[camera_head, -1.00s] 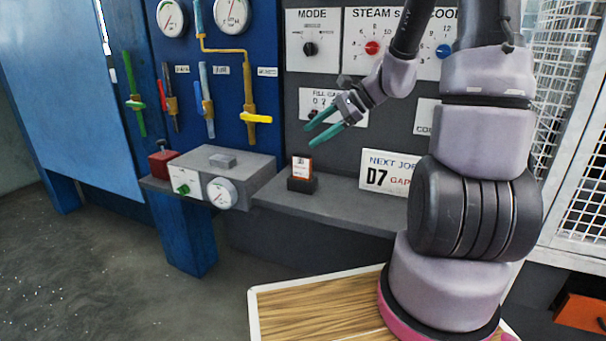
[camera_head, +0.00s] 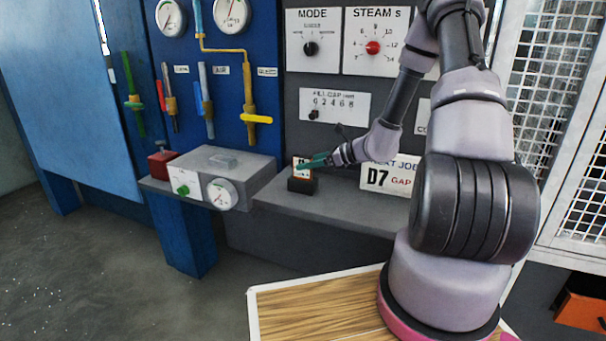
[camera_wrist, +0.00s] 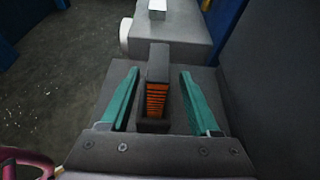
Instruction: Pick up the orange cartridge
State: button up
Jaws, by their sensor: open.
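The orange cartridge (camera_head: 299,164) stands upright in a small black holder (camera_head: 301,185) on the grey shelf. In the wrist view the cartridge (camera_wrist: 157,98) shows a dark top and an orange ribbed side, with the holder (camera_wrist: 153,125) at its base. My gripper (camera_head: 311,162) is at the cartridge in the head view and partly covers it. In the wrist view my gripper (camera_wrist: 159,92) is open, with one green finger on each side of the cartridge. A gap shows between each finger and the cartridge.
The grey shelf (camera_head: 335,207) is clear in front of the holder. A grey box (camera_head: 228,165) with a gauge and green knob stands to its left. A "NEXT JOB D7" sign (camera_head: 388,178) stands to the right, behind my forearm. The panel wall (camera_head: 335,135) rises behind.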

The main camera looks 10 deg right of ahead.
aim_at(294, 166)
jog(key=x, duration=0.5)
jog(key=shift+a+f, duration=0.1)
jog(key=shift+a, duration=0.05)
jog(key=shift+s, duration=0.1)
grip_shut()
